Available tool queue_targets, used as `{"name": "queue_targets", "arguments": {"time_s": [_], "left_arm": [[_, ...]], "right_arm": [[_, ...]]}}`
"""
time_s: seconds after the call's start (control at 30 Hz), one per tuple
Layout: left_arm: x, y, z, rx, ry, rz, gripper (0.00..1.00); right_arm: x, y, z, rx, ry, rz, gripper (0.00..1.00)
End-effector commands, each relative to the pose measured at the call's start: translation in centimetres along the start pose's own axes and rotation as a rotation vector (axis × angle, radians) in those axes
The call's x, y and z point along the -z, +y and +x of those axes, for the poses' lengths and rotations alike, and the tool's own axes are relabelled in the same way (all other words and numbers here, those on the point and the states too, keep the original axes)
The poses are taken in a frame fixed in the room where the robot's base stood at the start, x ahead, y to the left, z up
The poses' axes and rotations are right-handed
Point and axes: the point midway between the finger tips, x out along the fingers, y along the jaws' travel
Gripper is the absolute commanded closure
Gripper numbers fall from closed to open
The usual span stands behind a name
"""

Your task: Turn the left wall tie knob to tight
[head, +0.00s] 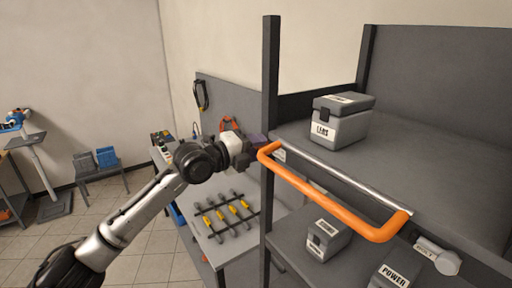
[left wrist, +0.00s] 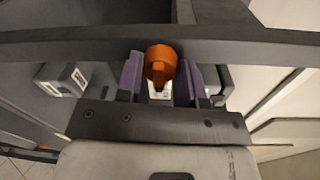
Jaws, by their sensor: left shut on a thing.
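An orange knob (left wrist: 160,66) sits between the two purple fingers of my left gripper (left wrist: 161,80) in the left wrist view, in front of a dark grey beam. A white label (left wrist: 160,94) shows below the knob, partly covered; I cannot read its marking or which setting the knob is at. In the head view my left gripper (head: 257,143) reaches to the dark shelf post, close to the left end of an orange rail; the knob cannot be made out there. The left gripper is shut on the knob. My right gripper is not in view.
The grey rack (head: 271,70) carries a labelled grey case (head: 341,122) on its upper shelf and more boxes below. The orange rail (head: 335,207) runs along its front. A bench (head: 222,250) with several yellow-grey tools stands left of the rack.

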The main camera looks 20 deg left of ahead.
Motion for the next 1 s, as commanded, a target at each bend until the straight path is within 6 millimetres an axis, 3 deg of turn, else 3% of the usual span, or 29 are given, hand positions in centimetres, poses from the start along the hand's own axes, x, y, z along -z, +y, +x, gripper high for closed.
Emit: {"name": "queue_targets", "arguments": {"time_s": [0.03,0.07,0.3,0.67,1.0], "left_arm": [[0.0,0.0,0.0,0.000,-0.001,0.002,0.89],[0.0,0.0,0.0,0.000,-0.001,0.002,0.64],[0.0,0.0,0.0,0.000,0.000,0.001,0.41],[0.0,0.1,-0.6,0.000,-0.001,0.001,0.40],[0.0,0.4,-6.6,-0.001,-0.003,0.004,0.40]], "right_arm": [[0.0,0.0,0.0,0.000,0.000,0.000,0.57],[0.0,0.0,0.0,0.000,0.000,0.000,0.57],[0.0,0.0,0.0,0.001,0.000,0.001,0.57],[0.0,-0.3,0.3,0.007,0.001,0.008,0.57],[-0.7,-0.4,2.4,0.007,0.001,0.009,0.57]]}}
